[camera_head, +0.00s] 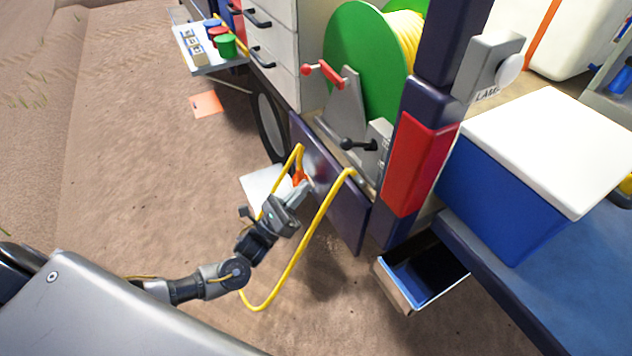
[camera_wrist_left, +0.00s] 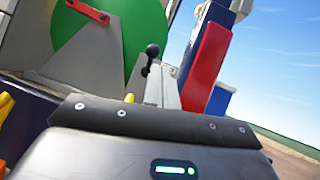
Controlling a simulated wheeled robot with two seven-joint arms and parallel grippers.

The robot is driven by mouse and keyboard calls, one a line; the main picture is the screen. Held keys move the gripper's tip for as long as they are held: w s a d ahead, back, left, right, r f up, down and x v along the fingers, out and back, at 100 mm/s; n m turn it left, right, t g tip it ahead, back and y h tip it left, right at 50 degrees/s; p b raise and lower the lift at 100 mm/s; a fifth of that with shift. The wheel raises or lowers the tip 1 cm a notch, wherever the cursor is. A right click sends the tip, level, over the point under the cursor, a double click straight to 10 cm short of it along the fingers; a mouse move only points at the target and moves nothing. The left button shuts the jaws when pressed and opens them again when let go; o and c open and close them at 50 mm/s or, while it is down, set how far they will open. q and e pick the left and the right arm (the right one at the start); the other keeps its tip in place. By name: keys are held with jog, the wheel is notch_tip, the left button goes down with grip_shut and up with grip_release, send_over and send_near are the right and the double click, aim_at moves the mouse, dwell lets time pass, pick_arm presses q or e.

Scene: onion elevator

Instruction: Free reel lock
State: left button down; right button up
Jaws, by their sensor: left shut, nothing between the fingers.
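The green reel (camera_head: 358,55) with yellow cable stands on the cart and shows in the left wrist view (camera_wrist_left: 130,25). A lever with a black knob (camera_head: 346,143) sticks out from a grey block (camera_head: 377,150) at the reel's foot; the left wrist view shows the black knob (camera_wrist_left: 152,50) too. I take it for the reel lock, though no readable label confirms it. A red-handled crank (camera_head: 322,72) sits on the reel's grey stand. My left gripper (camera_head: 302,190) is shut and empty, below and left of the lever, apart from it. My right gripper is out of view.
A red block (camera_head: 418,165), blue cooler (camera_head: 515,195) and open drawer (camera_head: 425,275) lie to the right.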

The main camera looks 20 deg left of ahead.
pick_arm(q)
jog(key=shift+s+a+f, duration=0.1)
jog(key=shift+s+a, duration=0.4)
jog(key=shift+s, duration=0.35)
